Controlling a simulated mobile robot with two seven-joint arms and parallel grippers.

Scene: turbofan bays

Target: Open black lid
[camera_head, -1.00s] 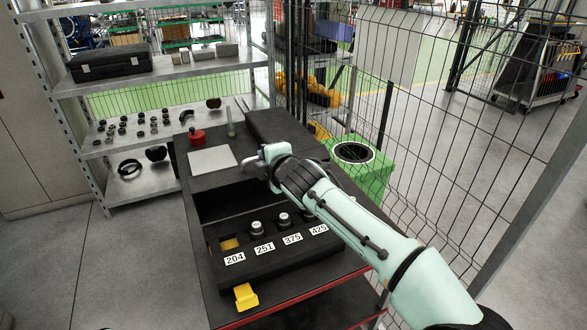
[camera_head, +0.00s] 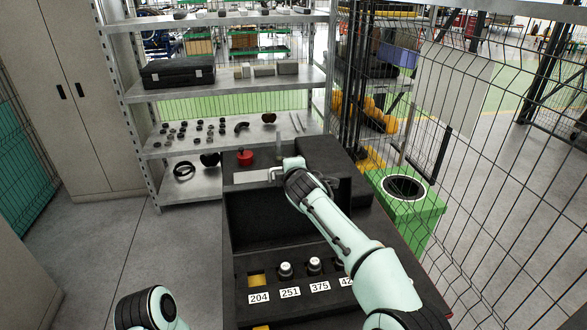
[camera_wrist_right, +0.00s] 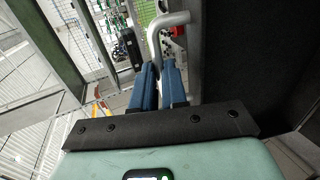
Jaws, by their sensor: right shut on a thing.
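The black workbench unit (camera_head: 232,240) fills the middle of the head view, with a dark open recess behind a row of numbered slots. The black lid (camera_head: 340,158) appears as a dark block behind my right gripper; its exact angle is hard to tell. My right gripper (camera_head: 280,172) reaches in from the right. In the right wrist view, its blue fingers (camera_wrist_right: 158,85) are shut on a bent metal handle (camera_wrist_right: 155,42), beside a large dark panel (camera_wrist_right: 262,60). Part of my left arm shows at the lower left; its gripper is out of view.
A red knob (camera_head: 244,157) and a light grey plate (camera_head: 252,178) are at the unit's back. Label 251 (camera_head: 290,292) marks one slot. A green bin (camera_head: 410,215) and wire fence (camera_head: 490,190) stand right. Metal shelves (camera_head: 235,84) stand behind. The left floor is clear.

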